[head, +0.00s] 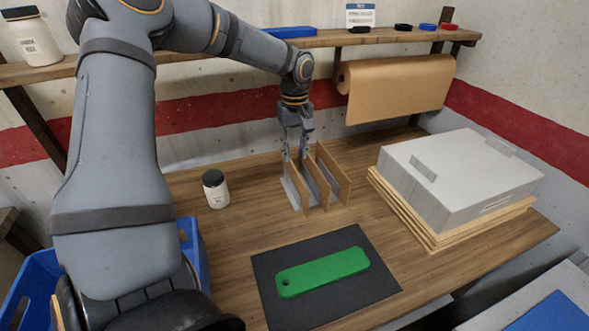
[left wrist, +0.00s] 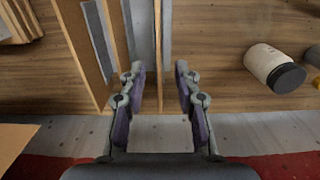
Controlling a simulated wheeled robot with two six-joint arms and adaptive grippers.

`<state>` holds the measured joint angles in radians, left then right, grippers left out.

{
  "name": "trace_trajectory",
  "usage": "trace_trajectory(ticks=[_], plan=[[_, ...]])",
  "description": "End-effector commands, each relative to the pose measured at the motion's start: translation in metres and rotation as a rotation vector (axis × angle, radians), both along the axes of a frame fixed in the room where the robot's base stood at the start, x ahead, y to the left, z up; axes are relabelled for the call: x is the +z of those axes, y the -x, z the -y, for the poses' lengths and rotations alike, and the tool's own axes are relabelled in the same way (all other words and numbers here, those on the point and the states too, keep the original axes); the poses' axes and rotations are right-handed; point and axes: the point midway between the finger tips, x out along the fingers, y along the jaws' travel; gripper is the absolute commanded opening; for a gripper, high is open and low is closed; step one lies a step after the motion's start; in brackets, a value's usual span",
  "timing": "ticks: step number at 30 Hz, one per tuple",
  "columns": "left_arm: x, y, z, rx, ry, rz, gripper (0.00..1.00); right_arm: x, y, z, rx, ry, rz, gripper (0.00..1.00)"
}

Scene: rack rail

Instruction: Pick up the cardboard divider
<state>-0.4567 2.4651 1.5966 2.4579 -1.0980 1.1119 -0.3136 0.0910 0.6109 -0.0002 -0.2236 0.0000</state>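Several thin brown upright panels, which look like cardboard dividers, stand side by side with grey strips between them on the wooden table. The leftmost divider (head: 299,188) in the head view is the one nearest the white jar. In the left wrist view this divider (left wrist: 158,40) shows edge-on as a thin strip between my fingers. My left gripper (head: 296,152) points down at the back end of the dividers. In the left wrist view the gripper (left wrist: 160,72) is open, with a gap on both sides of the strip. My right gripper is not in view.
A white jar (head: 215,189) stands left of the dividers. A grey box (head: 460,180) on wooden boards is to the right. A green bar (head: 322,272) lies on a dark mat (head: 375,295) in front. A brown paper roll (head: 400,85) hangs under the shelf behind.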

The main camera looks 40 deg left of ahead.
Motion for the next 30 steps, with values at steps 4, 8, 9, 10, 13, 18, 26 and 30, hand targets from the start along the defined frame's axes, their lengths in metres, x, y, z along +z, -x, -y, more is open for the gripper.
trace_trajectory(ticks=[4, 8, 9, 10, 13, 18, 26, 30], plan=[[-0.014, 0.0, 0.0, -0.001, 0.0, 0.001, 0.32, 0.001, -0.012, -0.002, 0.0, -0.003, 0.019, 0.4], [-0.016, -0.001, -0.001, -0.001, -0.001, 0.003, 0.32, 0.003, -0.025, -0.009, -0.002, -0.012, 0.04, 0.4], [-0.02, -0.001, -0.001, -0.001, 0.0, 0.001, 0.32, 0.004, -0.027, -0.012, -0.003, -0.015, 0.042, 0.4], [-0.024, -0.001, -0.002, -0.001, 0.0, 0.0, 0.32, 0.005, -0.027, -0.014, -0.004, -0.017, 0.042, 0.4], [-0.042, -0.001, -0.004, -0.001, 0.0, -0.001, 0.32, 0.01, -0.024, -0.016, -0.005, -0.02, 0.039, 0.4], [-0.064, -0.002, -0.004, -0.001, -0.001, 0.003, 0.32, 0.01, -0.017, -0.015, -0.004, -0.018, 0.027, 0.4], [-0.066, -0.003, -0.004, -0.001, -0.001, 0.005, 0.28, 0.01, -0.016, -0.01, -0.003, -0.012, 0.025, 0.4], [-0.066, -0.003, -0.004, -0.001, -0.001, 0.004, 0.09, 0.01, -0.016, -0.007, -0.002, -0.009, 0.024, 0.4]])
